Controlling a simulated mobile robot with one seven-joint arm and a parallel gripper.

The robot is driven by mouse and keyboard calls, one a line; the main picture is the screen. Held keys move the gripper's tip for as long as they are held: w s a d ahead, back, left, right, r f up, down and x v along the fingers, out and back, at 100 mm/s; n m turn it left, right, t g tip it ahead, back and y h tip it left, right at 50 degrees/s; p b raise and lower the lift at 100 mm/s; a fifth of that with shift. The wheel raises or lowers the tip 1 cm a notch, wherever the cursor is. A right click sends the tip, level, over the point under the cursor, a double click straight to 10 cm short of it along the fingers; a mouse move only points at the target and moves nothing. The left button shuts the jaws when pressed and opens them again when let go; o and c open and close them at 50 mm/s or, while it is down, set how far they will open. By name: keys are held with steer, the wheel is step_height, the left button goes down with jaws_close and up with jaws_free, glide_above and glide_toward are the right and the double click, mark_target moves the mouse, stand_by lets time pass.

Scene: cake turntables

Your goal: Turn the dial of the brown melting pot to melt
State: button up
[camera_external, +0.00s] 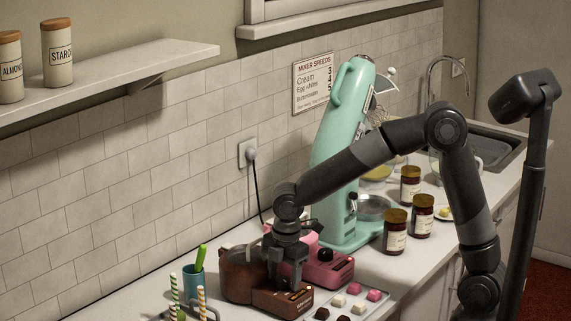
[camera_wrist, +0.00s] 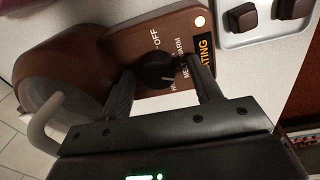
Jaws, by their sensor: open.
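The brown melting pot (camera_external: 238,279) stands on the counter, with its brown control base (camera_external: 283,302) at its front right. In the wrist view the control panel (camera_wrist: 125,43) carries a black round dial (camera_wrist: 153,70) with white labels reading OFF, WARM and MELT, plus another partly hidden one. The dial's exact setting is hard to read. A small light (camera_wrist: 200,22) glows beside an orange HEATING label (camera_wrist: 205,50). My gripper (camera_wrist: 162,74) is open, with one finger on each side of the dial. Contact with the dial is unclear. In the external view my gripper (camera_external: 287,275) hides the dial.
A pink melting pot base (camera_external: 328,268) stands close behind the brown one. A tray of sweets (camera_external: 350,302) lies at the right front. A cup with a green-handled tool (camera_external: 197,280) and striped sticks stand left. A mint mixer (camera_external: 340,150) and brown jars (camera_external: 395,230) stand farther back.

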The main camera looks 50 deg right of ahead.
steer(key=n, duration=0.4)
steer(key=shift+n, duration=0.3)
steer(key=n, duration=0.3)
steer(key=shift+s+d+n, duration=0.1)
steer(key=shift+n, duration=0.3)
steer(key=n, duration=0.4)
steer(key=shift+d+y, duration=0.1)
steer(key=shift+y, duration=0.3)
steer(key=n, duration=0.4)
steer(key=shift+g, duration=0.3)
step_height(320, 180, up, 11)
steer(key=d, duration=0.1)
steer(key=s+d+r+m+t, duration=0.1)
steer(key=s+d+m+t, duration=0.1)
steer(key=s+d+m, duration=0.6)
steer(key=s+d+r+m+t+h, duration=0.1)
steer(key=s+d+m, duration=0.7)
steer(key=m, duration=1.1)
steer(key=shift+s+d+r+m+t, duration=0.3)
steer(key=shift+d+t, duration=0.4)
steer(key=shift+d, duration=1.05)
steer(key=shift+w, duration=0.1)
